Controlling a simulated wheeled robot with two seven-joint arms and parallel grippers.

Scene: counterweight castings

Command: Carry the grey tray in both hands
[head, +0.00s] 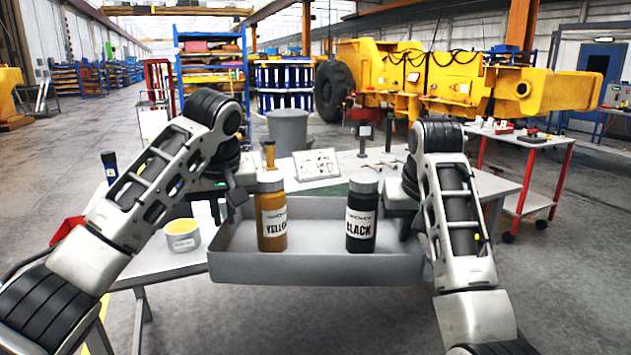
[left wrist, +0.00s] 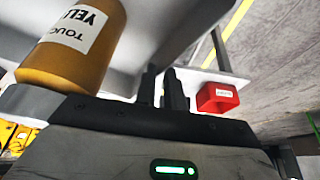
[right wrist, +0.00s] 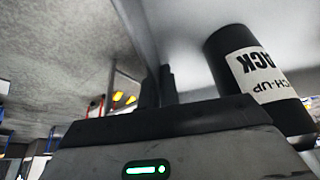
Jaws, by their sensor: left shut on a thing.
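The fingertips are partly hidden in the head view.
A red bin (left wrist: 217,97) shows in the left wrist view. A grey barrel (head: 288,131) stands beyond. A red-legged cart (head: 530,150) is at right.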

